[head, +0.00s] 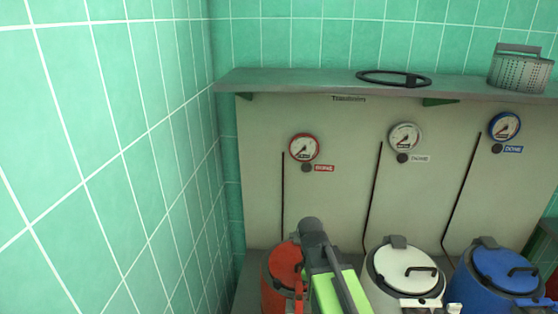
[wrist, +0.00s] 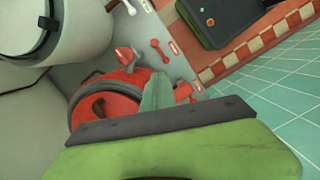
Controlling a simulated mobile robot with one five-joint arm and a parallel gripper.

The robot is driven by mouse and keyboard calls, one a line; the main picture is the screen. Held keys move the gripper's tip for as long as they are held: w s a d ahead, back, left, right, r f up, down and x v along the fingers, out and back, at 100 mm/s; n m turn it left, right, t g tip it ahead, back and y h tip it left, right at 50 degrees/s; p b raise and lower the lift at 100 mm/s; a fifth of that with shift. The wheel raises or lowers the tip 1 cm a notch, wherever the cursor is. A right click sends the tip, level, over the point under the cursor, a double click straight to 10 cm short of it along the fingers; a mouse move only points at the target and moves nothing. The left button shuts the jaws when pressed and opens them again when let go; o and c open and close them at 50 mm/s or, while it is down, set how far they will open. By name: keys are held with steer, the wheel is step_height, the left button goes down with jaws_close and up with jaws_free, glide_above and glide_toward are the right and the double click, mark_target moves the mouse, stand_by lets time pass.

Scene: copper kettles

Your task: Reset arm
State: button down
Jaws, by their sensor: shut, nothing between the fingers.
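My gripper (wrist: 157,93) shows in the wrist view as a grey-green finger shape beyond a dark bar and green body. It is shut and empty. It overlaps the red kettle (wrist: 108,88) in that view; I cannot tell whether it touches it. In the head view my green and dark arm stands in front of the right side of the red kettle (head: 282,262), and the fingertips cannot be made out there.
A white kettle (head: 405,268) and a blue kettle (head: 500,270) stand to the right. Gauges hang on the panel (head: 345,190) behind. A shelf (head: 300,83) above holds a black ring (head: 372,80) and a perforated metal basket (head: 515,72). A tiled wall (head: 110,150) closes the left side.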

steer(key=d+m, duration=0.1)
steer(key=m, duration=0.3)
steer(key=s+d+f+m+y, duration=0.1)
steer(key=m, duration=0.3)
steer(key=d+m+t+y, duration=0.1)
steer(key=d+m, duration=0.1)
steer(key=m, duration=0.2)
steer(key=shift+s+d+f+m, duration=0.1)
steer(key=shift+s+f+m, duration=0.15)
steer(key=shift+s+m, duration=0.05)
stand_by(0.6)
